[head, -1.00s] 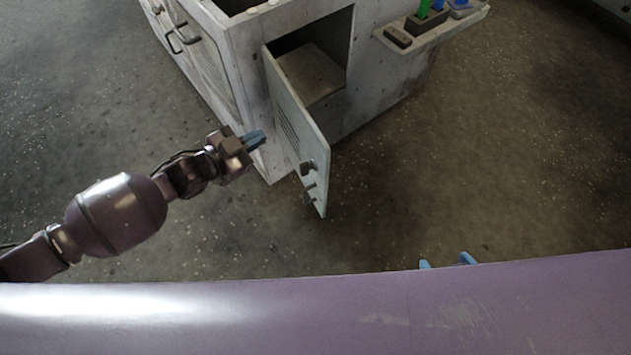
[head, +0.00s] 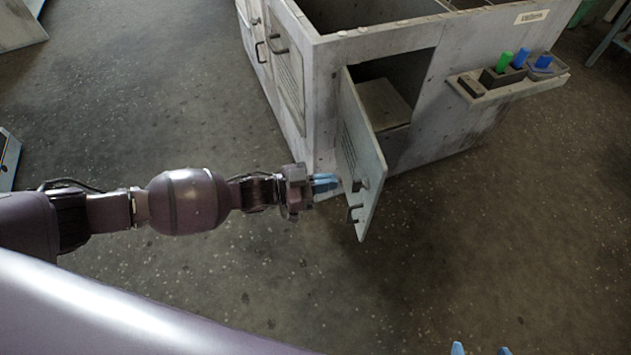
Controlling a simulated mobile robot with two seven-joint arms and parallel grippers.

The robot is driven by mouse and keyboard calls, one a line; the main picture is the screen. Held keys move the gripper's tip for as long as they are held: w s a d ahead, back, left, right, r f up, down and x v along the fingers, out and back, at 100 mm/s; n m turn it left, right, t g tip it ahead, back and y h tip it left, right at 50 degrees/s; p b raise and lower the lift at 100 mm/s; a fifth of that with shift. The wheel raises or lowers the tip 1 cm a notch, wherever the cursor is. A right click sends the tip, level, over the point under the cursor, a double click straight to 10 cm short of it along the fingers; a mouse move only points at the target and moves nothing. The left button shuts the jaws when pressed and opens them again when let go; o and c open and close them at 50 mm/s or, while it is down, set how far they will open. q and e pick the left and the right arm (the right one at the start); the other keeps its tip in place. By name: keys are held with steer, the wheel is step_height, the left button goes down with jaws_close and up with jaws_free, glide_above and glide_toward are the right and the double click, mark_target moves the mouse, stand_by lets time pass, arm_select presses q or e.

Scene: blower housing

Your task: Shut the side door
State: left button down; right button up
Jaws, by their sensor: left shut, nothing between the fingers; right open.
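The side door (head: 359,152) is a pale grey panel standing wide open from the side of the grey blower housing (head: 318,97). It has a dark latch and a hook-shaped handle near its free edge. The opening (head: 396,80) behind it shows a box-like block inside. My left gripper (head: 326,183) is shut and empty, its blue fingers pointing right at the left face of the door, close to it; I cannot tell if they touch. My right gripper (head: 480,350) shows only as two separated blue fingertips at the bottom edge, open and away from the door.
A small shelf (head: 530,88) with a green and blue items sticks out from the housing, right of the opening. Other handles (head: 262,54) are on the housing's left face. The floor in front and to the right is clear.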

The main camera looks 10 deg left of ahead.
mark_target(376, 175)
arm_select(q)
steer(key=shift+b+x, duration=0.5)
steer(key=shift+x, duration=3.8)
steer(key=shift+w+d, duration=0.1)
